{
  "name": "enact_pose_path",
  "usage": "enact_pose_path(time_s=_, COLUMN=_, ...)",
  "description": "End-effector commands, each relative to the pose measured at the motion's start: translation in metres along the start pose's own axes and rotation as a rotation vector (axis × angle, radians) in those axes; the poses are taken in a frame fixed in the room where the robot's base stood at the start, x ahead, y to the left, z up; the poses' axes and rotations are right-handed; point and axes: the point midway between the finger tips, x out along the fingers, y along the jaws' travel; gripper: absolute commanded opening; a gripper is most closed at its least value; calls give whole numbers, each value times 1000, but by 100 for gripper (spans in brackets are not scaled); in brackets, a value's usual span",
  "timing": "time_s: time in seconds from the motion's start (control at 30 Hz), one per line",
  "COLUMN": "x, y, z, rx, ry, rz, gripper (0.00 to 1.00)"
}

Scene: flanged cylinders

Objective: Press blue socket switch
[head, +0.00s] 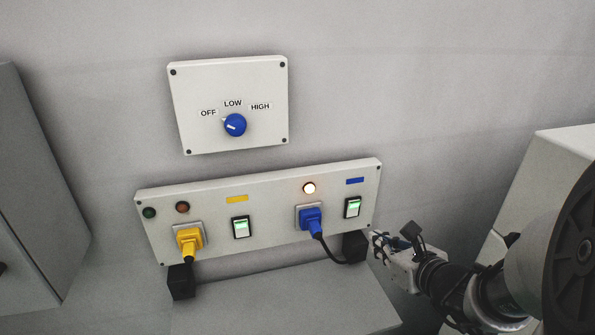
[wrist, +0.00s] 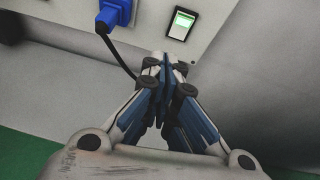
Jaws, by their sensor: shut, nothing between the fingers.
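The blue socket switch (head: 352,207) is a rocker with a lit green-white face in a black frame, at the right end of the lower panel, under a blue label (head: 355,181). It also shows in the wrist view (wrist: 181,24), top centre. A blue plug (head: 310,219) sits in the socket to its left, and shows in the wrist view (wrist: 113,14) too. My gripper (head: 379,240) is to the right of and below the switch, apart from it. In the wrist view my gripper (wrist: 166,62) has its fingers together, empty, with the tips below the switch.
A yellow plug (head: 189,241) and another lit switch (head: 241,227) are on the left of the lower panel (head: 275,228). A lamp (head: 309,188) glows above the blue plug. A panel with a blue knob (head: 235,125) hangs above. Black boxes (head: 355,246) with cables sit below.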

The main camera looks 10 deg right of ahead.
Motion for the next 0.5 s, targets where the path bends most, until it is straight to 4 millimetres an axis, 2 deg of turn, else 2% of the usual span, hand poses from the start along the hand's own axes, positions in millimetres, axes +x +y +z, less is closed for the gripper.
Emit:
enact_pose_path(time_s=0.03, x=-1, y=-9, z=-2, rx=35, ry=-4, rz=-26, gripper=0)
enact_pose_path(time_s=0.13, x=-2, y=-18, z=-3, rx=69, ry=-11, rz=-53, gripper=0)
enact_pose_path(time_s=0.5, x=-1, y=-19, z=-2, rx=74, ry=-12, rz=-56, gripper=0)
